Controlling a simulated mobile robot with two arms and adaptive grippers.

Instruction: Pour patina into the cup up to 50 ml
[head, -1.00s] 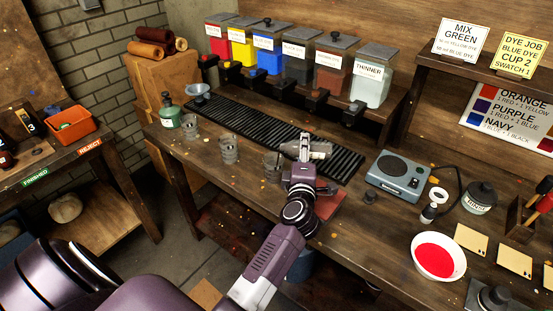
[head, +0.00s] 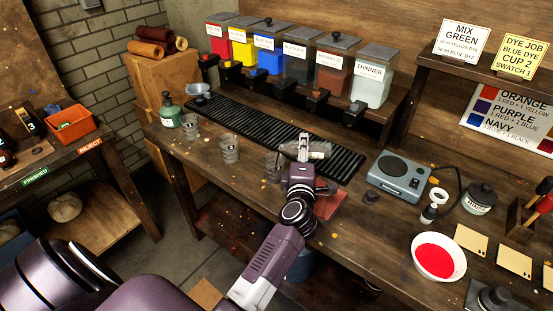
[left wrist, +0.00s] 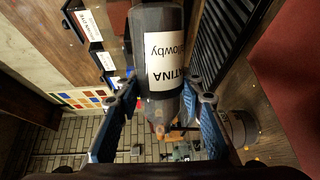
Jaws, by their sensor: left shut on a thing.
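My left gripper (head: 304,150) is shut on the patina bottle (head: 320,149), above the bench near the drip rack. In the left wrist view the bottle (left wrist: 158,75) sits between the blue fingers (left wrist: 160,105), with its white label upside down in the picture. In the head view the bottle looks tilted well over, its body reaching right from the gripper. A grey cup (head: 273,168) stands just left of the gripper, partly hidden by it. Two more cups (head: 229,149) (head: 190,127) stand farther left. One cup also shows in the left wrist view (left wrist: 240,127). The liquid levels cannot be read.
A black slatted rack (head: 250,125) runs along the bench below several dye dispensers (head: 330,78). A green bottle (head: 169,112) stands at the left end. A grey scale (head: 400,174) and a bowl of red dye (head: 437,256) are to the right.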

